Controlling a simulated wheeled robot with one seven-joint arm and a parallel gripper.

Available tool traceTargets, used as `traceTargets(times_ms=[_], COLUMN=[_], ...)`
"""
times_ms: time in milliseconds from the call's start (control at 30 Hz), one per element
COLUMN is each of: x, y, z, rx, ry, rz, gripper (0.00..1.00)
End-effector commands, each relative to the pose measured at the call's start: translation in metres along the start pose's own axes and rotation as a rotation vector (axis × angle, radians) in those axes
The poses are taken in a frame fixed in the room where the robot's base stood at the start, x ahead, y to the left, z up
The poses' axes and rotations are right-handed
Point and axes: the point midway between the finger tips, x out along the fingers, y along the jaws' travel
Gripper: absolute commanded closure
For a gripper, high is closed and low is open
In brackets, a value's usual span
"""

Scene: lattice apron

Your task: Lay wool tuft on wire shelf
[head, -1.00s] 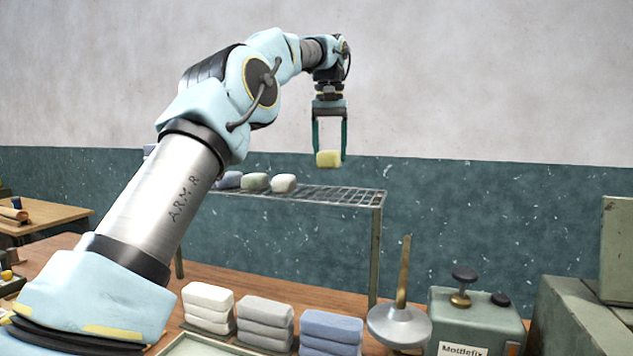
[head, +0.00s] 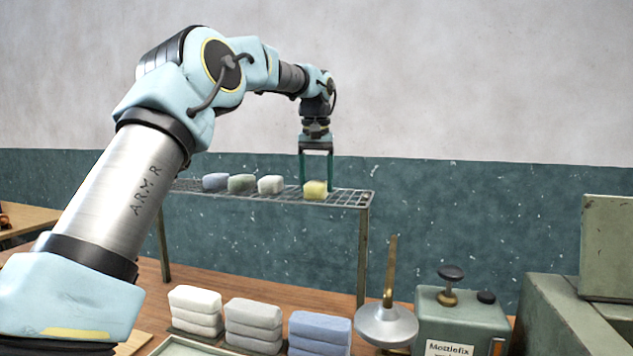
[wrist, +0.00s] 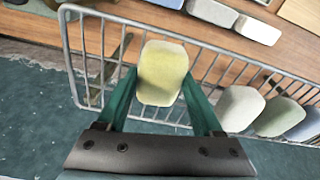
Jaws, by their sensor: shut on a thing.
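The yellow wool tuft (head: 315,190) is between the fingers of my gripper (head: 316,185), which is shut on it. The tuft is at the right part of the wire shelf (head: 352,198), level with its top; whether it touches the wires I cannot tell. In the wrist view the tuft (wrist: 162,72) sits between the two green fingers, with the shelf's wires (wrist: 227,70) behind it and the shelf's end rail beyond on the left.
A white tuft (head: 271,184), a green tuft (head: 241,183) and a blue tuft (head: 215,181) lie in a row on the shelf, left of the yellow one. Below stand folded stacks (head: 253,323), a metal spindle (head: 386,323) and a green Mottlefix box (head: 460,322).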

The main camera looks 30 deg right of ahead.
Motion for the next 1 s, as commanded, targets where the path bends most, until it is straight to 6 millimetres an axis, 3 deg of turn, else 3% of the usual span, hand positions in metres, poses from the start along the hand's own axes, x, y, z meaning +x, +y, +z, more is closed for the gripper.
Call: traceTargets(times_ms=[33, 67, 300, 667, 767, 1000], x=[0.002, 0.002, 0.001, -0.004, -0.015, -0.066], y=[0.0, 0.0, 0.0, 0.0, 0.001, 0.001], z=[0.001, 0.0, 0.0, -0.001, -0.001, -0.001], rx=[0.0, 0.0, 0.0, 0.0, 0.0, 0.0], ry=[-0.001, -0.001, -0.001, 0.001, 0.004, 0.004], rz=[-0.001, 0.0, 0.0, 0.0, 0.0, 0.001], gripper=[0.84, 0.29, 0.02, 0.01, 0.01, 0.01])
